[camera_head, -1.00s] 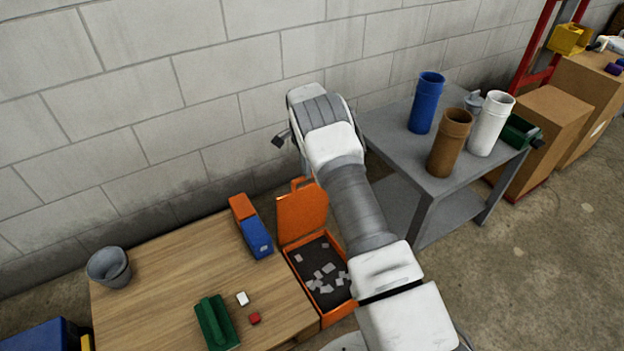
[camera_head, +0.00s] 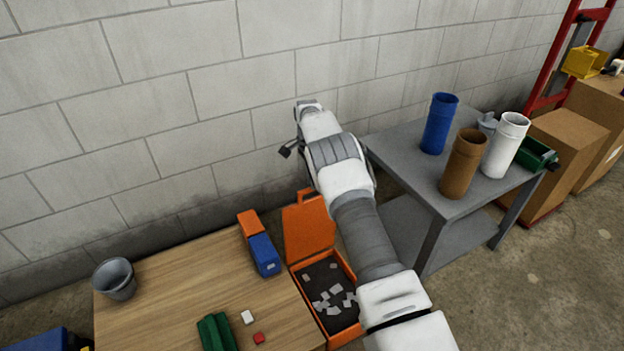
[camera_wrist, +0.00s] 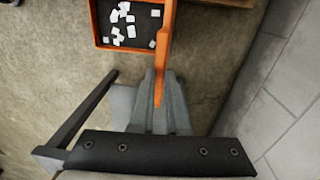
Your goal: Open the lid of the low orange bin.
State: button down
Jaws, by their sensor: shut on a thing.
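The low orange bin (camera_head: 343,337) stands on the floor right of the wooden table. Its lid (camera_head: 308,230) is raised and stands about upright at the wall side, and the dark inside with several pale scraps shows. In the wrist view the bin (camera_wrist: 97,28) is at the top, and the lid (camera_wrist: 166,35) shows nearly edge-on as an orange strip. My gripper (camera_wrist: 160,88) is shut on the end of that strip, with a finger on each side. In the head view my arm passes right of the lid, and I cannot make out the fingers.
The wooden table (camera_head: 180,290) holds a grey bucket (camera_head: 115,279), an orange-and-blue block (camera_head: 262,252) and a green object (camera_head: 216,333). A grey cart (camera_head: 400,150) with several cylinders stands at right. The block wall (camera_head: 200,120) is close behind the lid.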

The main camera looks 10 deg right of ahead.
jog(key=c, duration=0.8)
grip_release()
jog(key=shift+g, duration=0.4)
jog(key=f, duration=0.1)
jog(key=s+f, duration=0.1)
jog(key=f, duration=0.1)
jog(key=shift+s+d+f, duration=0.35)
jog(key=shift+f, duration=0.05)
jog(key=shift+c, duration=0.2)
notch_tip(320, 180, up, 20)
jog(key=w+a+p, duration=0.1)
jog(key=w+p, duration=0.1)
jog(key=p, duration=0.5)
jog(key=shift+w+r, duration=0.25)
jog(key=shift+w, duration=0.05)
jog(key=shift+a, duration=0.1)
